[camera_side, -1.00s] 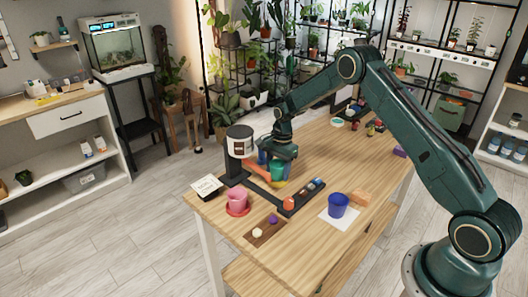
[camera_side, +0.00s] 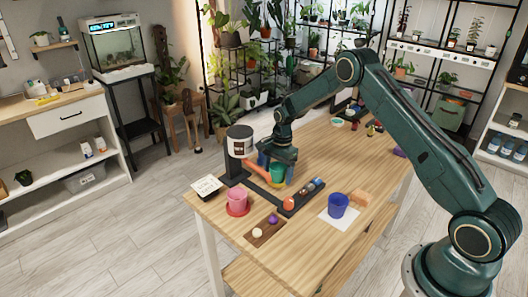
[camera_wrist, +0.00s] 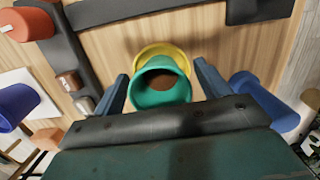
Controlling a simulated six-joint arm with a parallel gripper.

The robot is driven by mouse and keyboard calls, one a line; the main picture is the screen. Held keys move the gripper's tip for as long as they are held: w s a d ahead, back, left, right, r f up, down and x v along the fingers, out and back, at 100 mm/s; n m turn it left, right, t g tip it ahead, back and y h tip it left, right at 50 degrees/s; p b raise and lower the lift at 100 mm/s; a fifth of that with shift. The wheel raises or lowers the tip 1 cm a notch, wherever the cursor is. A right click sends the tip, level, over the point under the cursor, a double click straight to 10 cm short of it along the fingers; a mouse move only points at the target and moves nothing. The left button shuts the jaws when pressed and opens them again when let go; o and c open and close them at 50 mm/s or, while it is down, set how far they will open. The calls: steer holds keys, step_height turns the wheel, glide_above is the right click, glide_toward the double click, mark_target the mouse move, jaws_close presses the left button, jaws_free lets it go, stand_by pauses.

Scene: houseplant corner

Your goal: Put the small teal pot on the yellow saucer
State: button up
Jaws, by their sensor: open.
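The small teal pot (camera_side: 279,173) appears to stand upright on the yellow saucer (camera_side: 277,185), under my gripper. In the wrist view, I look down into the teal pot (camera_wrist: 160,97) and see brown inside it. The yellow saucer (camera_wrist: 160,49) shows as a rim behind the pot. My gripper (camera_wrist: 160,85) is open, with one blue finger on each side of the pot and a visible gap to each. It also shows in the side view (camera_side: 278,165). The pot's base is hidden, so I cannot see the contact with the saucer.
A white container on a dark stand (camera_side: 240,142) is close left of my gripper. A pink pot (camera_side: 237,198), a dark tray (camera_side: 306,193) and a blue pot (camera_side: 338,205) stand nearer the front. A blue object (camera_wrist: 265,103) lies beside the right finger. The front right tabletop is clear.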

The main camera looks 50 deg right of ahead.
steer(key=shift+r, duration=0.15)
step_height(320, 180, up, 12)
steer(key=d, duration=0.1)
steer(key=shift+d, duration=0.2)
stand_by(0.8)
step_height(320, 180, up, 12)
steer(key=n+t, duration=0.1)
steer(key=n, duration=0.3)
glide_above(280, 168)
steer(key=s+a, duration=0.4)
steer(key=s, duration=0.1)
steer(key=s+a+r+n+t+h, duration=0.15)
steer(key=s+a+r+n, duration=0.25)
steer(key=s+r, duration=0.4)
steer(key=s+a+n+t, duration=0.1)
steer(key=s+n, duration=0.3)
steer(key=s, duration=0.7)
steer(key=s+a+n+t, duration=0.2)
steer(key=s+a+n, duration=0.2)
steer(key=s, duration=0.8)
steer(key=shift+n, duration=0.8)
